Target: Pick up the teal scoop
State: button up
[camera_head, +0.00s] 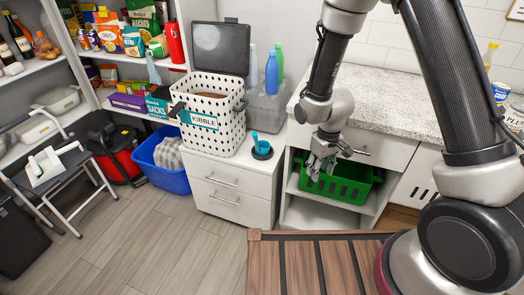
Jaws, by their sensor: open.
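The teal scoop (256,140) stands on the white cabinet top (222,158), right of the white kibble bin (209,140). My gripper (316,170) is open and points down, to the right of the scoop and a little lower in the picture, in front of the green crate. It is apart from the scoop, and nothing shows between its fingers.
The bin's dark lid (220,49) stands open. A green crate (347,184) sits in the open cabinet behind my gripper. A blue tub (163,165) with grey cloth stands on the floor at left. A grey folding step stool (50,175) is further left. The floor in front is clear.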

jog(key=w+a+f+n+t+y, duration=0.1)
jog(key=a+f, duration=0.2)
jog(key=f, duration=0.3)
jog(key=w+a+f+t, duration=0.1)
jog(key=w+a+f, duration=0.1)
jog(key=f, duration=0.4)
jog(key=n+t+y, duration=0.4)
jog(key=t+y, duration=0.5)
jog(key=t, duration=0.4)
send_near(258, 142)
jog(key=w+a, duration=0.1)
jog(key=w+a+r, duration=0.1)
jog(key=shift+w+a, duration=0.25)
jog(key=shift+w, duration=0.15)
jog(key=x, duration=0.7)
jog(key=shift+w+f, duration=0.15)
jog(key=shift+f, duration=0.1)
grip_shut()
